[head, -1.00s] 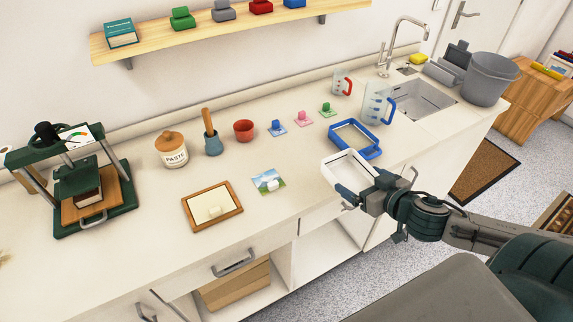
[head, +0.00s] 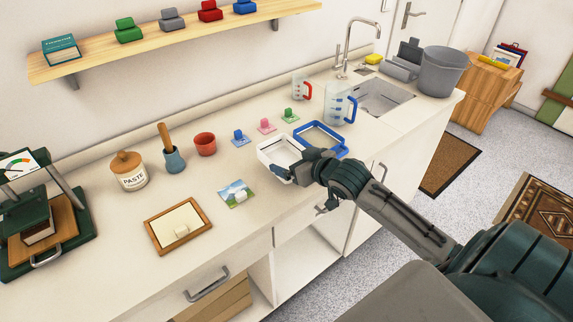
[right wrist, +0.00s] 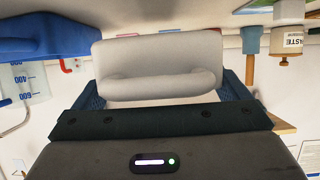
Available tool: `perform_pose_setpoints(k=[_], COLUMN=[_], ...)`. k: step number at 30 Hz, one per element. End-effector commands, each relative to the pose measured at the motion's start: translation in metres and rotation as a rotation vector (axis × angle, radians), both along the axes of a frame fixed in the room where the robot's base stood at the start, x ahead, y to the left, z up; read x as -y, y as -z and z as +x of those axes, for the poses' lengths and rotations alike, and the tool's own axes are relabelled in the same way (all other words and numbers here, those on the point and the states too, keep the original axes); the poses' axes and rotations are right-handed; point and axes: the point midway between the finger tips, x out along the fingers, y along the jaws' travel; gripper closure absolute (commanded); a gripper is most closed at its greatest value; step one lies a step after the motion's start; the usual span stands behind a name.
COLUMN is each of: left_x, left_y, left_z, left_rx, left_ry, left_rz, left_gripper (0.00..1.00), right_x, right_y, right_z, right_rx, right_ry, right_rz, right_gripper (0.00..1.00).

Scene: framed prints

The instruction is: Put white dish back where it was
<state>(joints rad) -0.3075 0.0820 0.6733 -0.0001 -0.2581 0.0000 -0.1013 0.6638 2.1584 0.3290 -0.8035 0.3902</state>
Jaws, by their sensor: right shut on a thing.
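The white dish (head: 278,153) is a shallow rectangular tray. In the head view it is over the counter, just left of the blue tray (head: 321,139). My right gripper (head: 300,167) is shut on the dish's near side and covers part of that edge. In the right wrist view the white dish (right wrist: 157,55) fills the space between my right fingers (right wrist: 165,92). I cannot tell whether the dish touches the counter or hangs just above it. My left gripper is not in view.
A picture card (head: 236,194) and a wooden frame (head: 178,225) lie to the left. Small blue, pink and green pieces (head: 265,126) stand behind the dish. Measuring jugs (head: 340,106) stand behind the blue tray, near the sink (head: 384,98). Bare counter lies between card and dish.

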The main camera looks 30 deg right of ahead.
Motion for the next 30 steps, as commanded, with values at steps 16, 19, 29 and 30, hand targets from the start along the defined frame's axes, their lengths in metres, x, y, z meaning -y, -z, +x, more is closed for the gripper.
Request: perform_pose_setpoints(k=[16, 19, 29, 30], left_x=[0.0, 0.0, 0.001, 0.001], left_y=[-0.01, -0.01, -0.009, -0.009], left_z=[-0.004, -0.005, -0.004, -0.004], left_rx=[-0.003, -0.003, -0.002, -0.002], left_ry=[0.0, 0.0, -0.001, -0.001], left_rz=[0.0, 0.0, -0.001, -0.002], left_gripper=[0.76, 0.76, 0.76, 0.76], right_x=[-0.004, -0.004, -0.004, -0.004], right_y=[0.031, 0.038, 0.041, 0.041], right_z=[0.032, 0.033, 0.033, 0.033], right_rx=[-0.004, -0.001, -0.001, 0.0], right_ry=[0.0, 0.0, -0.001, -0.001], right_rz=[0.001, -0.001, -0.002, -0.002], right_gripper=[0.4, 0.4, 0.03, 0.0])
